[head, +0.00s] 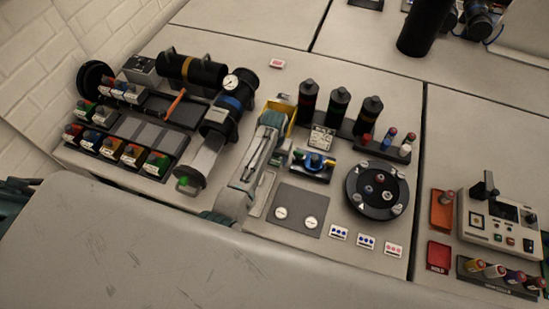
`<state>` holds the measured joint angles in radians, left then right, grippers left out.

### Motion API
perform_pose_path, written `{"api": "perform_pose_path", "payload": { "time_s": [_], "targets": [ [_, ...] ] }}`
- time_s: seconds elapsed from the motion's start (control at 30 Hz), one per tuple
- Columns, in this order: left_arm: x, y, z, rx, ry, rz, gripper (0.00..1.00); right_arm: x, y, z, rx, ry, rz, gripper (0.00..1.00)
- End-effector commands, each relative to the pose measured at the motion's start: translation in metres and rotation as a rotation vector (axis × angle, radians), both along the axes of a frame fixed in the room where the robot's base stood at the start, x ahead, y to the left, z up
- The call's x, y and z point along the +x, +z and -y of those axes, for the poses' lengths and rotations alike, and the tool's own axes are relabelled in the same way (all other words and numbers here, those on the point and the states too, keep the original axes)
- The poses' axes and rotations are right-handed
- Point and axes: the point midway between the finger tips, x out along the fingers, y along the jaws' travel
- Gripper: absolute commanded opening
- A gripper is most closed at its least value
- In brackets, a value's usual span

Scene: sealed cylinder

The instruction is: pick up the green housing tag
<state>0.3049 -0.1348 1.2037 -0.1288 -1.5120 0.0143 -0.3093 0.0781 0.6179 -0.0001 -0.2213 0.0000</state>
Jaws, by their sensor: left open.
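No single thing can be identified for certain as the green housing tag. A small green-fronted block (157,161) sits at the right end of the front row in the rack at the left. Another green piece (84,105) sits in the row behind. A green part (184,183) also shows at the near end of the clear cylinder (204,157). My left gripper (275,119) is open over the middle of the bench, right of the cylinder and well away from the rack. Its fingertips are small and hard to make out. My right gripper is not in view.
A yellow piece (290,117) is beside my left gripper. Dark bottles (339,109) stand behind, and a round black tray (376,190) lies to the right. A grey plate (298,210) with two white discs is in front. A beige instrument (497,222) stands far right.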

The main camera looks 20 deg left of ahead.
Motion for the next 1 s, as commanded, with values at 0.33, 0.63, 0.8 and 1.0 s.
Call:
{"api": "perform_pose_path", "payload": {
  "time_s": [0.33, 0.63, 0.8, 1.0],
  "targets": [
    [0.0, 0.0, 0.0, 0.0, 0.0, 0.0, 0.27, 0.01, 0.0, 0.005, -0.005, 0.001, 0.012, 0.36],
    [0.0, 0.003, 0.0, 0.0, 0.0, 0.002, 0.27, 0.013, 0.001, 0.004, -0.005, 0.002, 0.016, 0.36],
    [0.001, 0.015, 0.0, -0.001, 0.0, 0.003, 0.27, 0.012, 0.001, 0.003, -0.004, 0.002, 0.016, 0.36],
    [-0.013, 0.036, 0.0, -0.001, 0.0, 0.0, 0.27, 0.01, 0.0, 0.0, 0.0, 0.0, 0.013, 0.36]
  ]
}}
